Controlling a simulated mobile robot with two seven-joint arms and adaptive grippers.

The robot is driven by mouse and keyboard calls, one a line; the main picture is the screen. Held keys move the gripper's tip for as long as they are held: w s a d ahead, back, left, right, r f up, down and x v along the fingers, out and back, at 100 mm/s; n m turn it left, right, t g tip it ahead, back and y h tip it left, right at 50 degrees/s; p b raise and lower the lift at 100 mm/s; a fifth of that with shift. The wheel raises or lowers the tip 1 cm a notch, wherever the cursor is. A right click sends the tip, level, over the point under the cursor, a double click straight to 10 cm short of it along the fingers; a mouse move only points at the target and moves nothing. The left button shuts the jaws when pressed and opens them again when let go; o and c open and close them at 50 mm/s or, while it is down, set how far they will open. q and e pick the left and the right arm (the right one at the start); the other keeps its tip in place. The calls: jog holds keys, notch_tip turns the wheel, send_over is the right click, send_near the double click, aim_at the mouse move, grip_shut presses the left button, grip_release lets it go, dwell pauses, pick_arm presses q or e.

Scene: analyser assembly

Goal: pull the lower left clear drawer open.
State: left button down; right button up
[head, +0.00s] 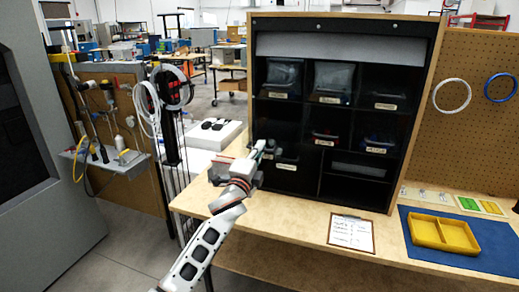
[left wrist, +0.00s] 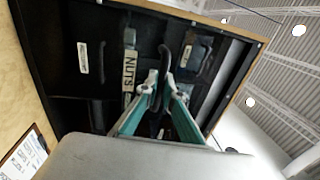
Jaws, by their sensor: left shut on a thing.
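The black cabinet (head: 313,112) stands on the bench and holds several clear-fronted drawers. My left gripper (head: 266,149) is at its lower left part, in front of a dark drawer front. In the left wrist view, the gripper's fingers (left wrist: 163,90) are shut on the black handle (left wrist: 167,58) of the drawer labelled NUTS (left wrist: 128,66). That label looks larger than its neighbours there. In the head view the gripper hides much of this drawer, and I cannot tell how far out it stands. My right gripper is not in view.
A clipboard (head: 351,233) lies on the bench before the cabinet. A yellow tray (head: 441,234) sits on a blue mat (head: 490,262) at the right. A pegboard (head: 478,115) with rings rises beside the cabinet. The bench's front edge is close below my left arm.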

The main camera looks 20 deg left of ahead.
pick_arm(q)
jog(key=shift+s, duration=0.25)
jog(key=c, duration=2.2)
grip_release()
jog(key=s, duration=0.4)
jog(key=s+f, duration=0.1)
jog(key=s, duration=0.3)
jog(key=s+f, duration=0.1)
jog(key=s, duration=0.2)
jog(key=shift+s+a, duration=0.2)
jog(key=shift+s, duration=0.2)
